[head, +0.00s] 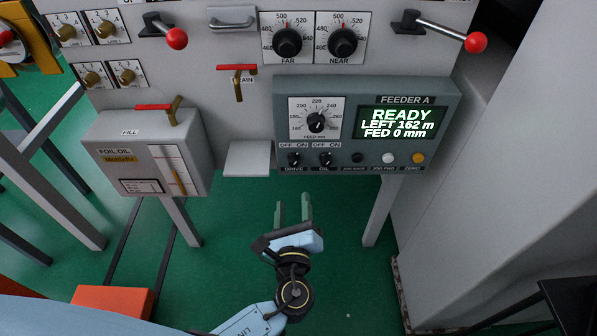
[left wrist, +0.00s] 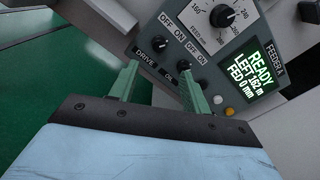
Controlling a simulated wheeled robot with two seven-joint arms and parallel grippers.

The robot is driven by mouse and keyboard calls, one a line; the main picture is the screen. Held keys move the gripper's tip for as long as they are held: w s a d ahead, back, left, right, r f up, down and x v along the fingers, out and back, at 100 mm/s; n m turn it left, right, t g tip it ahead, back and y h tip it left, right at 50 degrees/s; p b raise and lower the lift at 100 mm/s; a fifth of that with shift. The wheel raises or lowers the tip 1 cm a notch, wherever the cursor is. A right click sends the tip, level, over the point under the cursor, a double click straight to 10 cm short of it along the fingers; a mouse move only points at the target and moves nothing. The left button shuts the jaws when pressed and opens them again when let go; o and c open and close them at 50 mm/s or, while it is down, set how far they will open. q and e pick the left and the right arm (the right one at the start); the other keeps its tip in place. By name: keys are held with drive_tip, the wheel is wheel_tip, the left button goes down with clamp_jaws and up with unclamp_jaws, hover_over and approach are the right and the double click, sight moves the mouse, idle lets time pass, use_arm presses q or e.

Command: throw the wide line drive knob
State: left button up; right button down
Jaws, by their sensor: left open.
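The DRIVE knob (head: 293,159) is a small black rotary knob at the lower left of the grey FEEDER A panel (head: 450,100), under an OFF ON label. It also shows in the left wrist view (left wrist: 159,43). The similar OIL knob (head: 325,159) is just to its right; it shows in the left wrist view too (left wrist: 183,65). My left gripper (head: 293,208) is open and empty, below and in front of the panel, with its green fingers apart. In the left wrist view the fingers (left wrist: 160,85) point toward the two knobs without visible contact. My right gripper is not in view.
A larger FEED knob (head: 316,122) sits above the small knobs. The screen (head: 399,122) reads READY, LEFT 162 m, FED 0 mm. Several buttons (head: 388,158) line the panel's lower right. The foil oil box (head: 150,150) stands left; a small grey shelf (head: 247,158) lies between.

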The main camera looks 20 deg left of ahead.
sight(293, 164)
use_arm(q)
drive_tip(key=b+x, duration=0.2)
drive_tip(key=x, duration=0.9)
drive_tip(key=shift+f, duration=0.15)
drive_tip(key=shift+w+a, duration=0.15)
drive_tip(key=shift+w, duration=0.25)
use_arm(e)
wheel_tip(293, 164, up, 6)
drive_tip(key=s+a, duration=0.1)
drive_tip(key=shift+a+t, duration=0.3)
use_arm(q)
drive_tip(key=c, duration=1)
